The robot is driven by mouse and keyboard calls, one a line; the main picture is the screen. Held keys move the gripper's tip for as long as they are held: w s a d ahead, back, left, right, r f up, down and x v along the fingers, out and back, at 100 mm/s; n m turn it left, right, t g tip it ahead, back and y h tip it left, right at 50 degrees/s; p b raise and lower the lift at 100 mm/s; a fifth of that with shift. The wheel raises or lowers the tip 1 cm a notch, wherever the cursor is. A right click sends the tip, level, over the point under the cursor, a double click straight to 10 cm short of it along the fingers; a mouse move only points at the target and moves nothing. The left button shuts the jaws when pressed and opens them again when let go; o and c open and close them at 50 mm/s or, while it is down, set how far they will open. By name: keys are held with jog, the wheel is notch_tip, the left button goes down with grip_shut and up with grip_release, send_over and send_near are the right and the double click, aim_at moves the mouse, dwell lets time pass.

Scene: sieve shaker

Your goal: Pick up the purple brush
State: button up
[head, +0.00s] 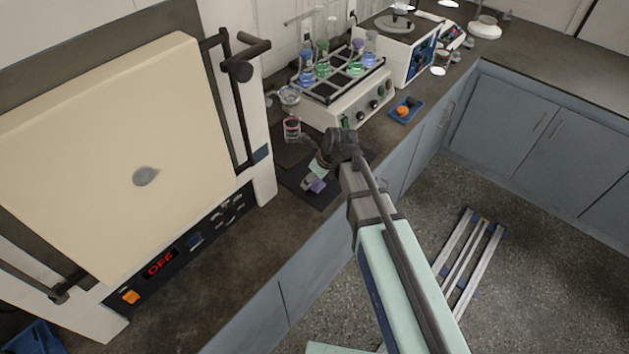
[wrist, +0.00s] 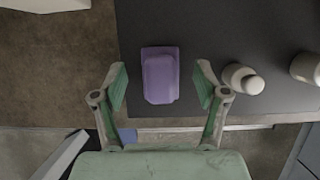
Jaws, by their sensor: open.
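The purple brush (wrist: 160,76) lies on a dark mat (wrist: 212,25) near the counter's front edge. In the wrist view it sits between and a little beyond my open gripper's (wrist: 160,84) fingertips, with a gap on each side. Nothing is held. How high the fingers are above the mat is hard to tell.
Two pale bottle-like things (wrist: 243,78) (wrist: 305,68) stand right of the brush in the wrist view. A large oven (head: 120,150) stands left in the head view. A shaker with colored flasks (head: 345,95) is behind, and a blue tray (head: 405,110) lies to its right.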

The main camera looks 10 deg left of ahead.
jog(key=shift+p+x, duration=0.3)
jog(key=shift+x, duration=1.1)
jog(key=shift+d, duration=0.1)
jog(key=c, duration=1.3)
jog(key=shift+o, duration=0.2)
jog(key=shift+r, duration=0.1)
notch_tip(320, 180, up, 20)
jog(key=b, duration=0.4)
